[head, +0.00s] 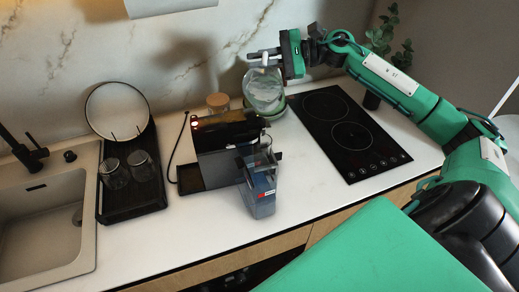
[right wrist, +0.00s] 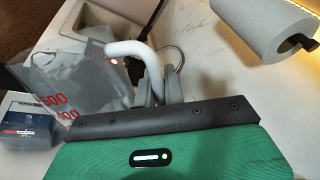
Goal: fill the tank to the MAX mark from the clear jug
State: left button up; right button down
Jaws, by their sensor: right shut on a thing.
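The clear jug (head: 264,92) is at the back of the counter, behind the coffee machine. My right gripper (head: 266,57) is shut on its white handle; in the right wrist view the handle (right wrist: 128,48) passes between the fingers (right wrist: 158,85), and red numbers show on the jug wall (right wrist: 75,80). I cannot tell how much water the jug holds or whether it touches the surface below. The see-through tank (head: 260,192) stands at the front of the coffee machine (head: 225,140); its lower part looks bluish. Its MAX mark and water level are not readable. My left gripper is out of view.
A black hob (head: 345,130) lies right of the jug. A black tray (head: 130,200) with two glasses (head: 128,170) and a round plate (head: 117,110) stands left, beside the sink (head: 45,225). A lidded jar (head: 218,102) stands behind the machine. A paper roll (right wrist: 262,35) hangs above.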

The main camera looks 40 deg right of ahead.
jog(key=shift+s+a+r+n+p, duration=0.4)
jog(key=shift+n+p, duration=0.3)
jog(key=shift+n, duration=0.2)
dwell(1.4)
jog(key=shift+s+a+r+n+t+h+p, duration=0.15)
jog(key=shift+s+a+n+h+p, duration=0.15)
jog(key=shift+n, duration=0.2)
jog(key=shift+s+a+n+t+h+p, duration=0.1)
jog(key=shift+s+a+n+t+p, duration=0.1)
jog(key=shift+s+n+p, duration=0.25)
dwell(3.0)
jog(key=w+m+b, duration=0.1)
jog(key=d+f+m+b, duration=0.1)
jog(key=b, duration=0.1)
jog(key=shift+w+d+m+y, duration=0.2)
jog(key=shift+w+m+y, duration=0.1)
jog(key=shift+w+m, duration=0.1)
jog(key=shift+w+d+m, duration=0.25)
jog(key=shift+w+m, duration=0.1)
jog(key=shift+w+d+f+m+b, duration=0.1)
jog(key=shift+f+m+b, duration=0.15)
jog(key=shift+m+b, duration=0.15)
jog(key=shift+w+d+m, duration=0.1)
jog(key=shift+w+m, duration=0.05)
jog(key=shift+m, duration=0.15)
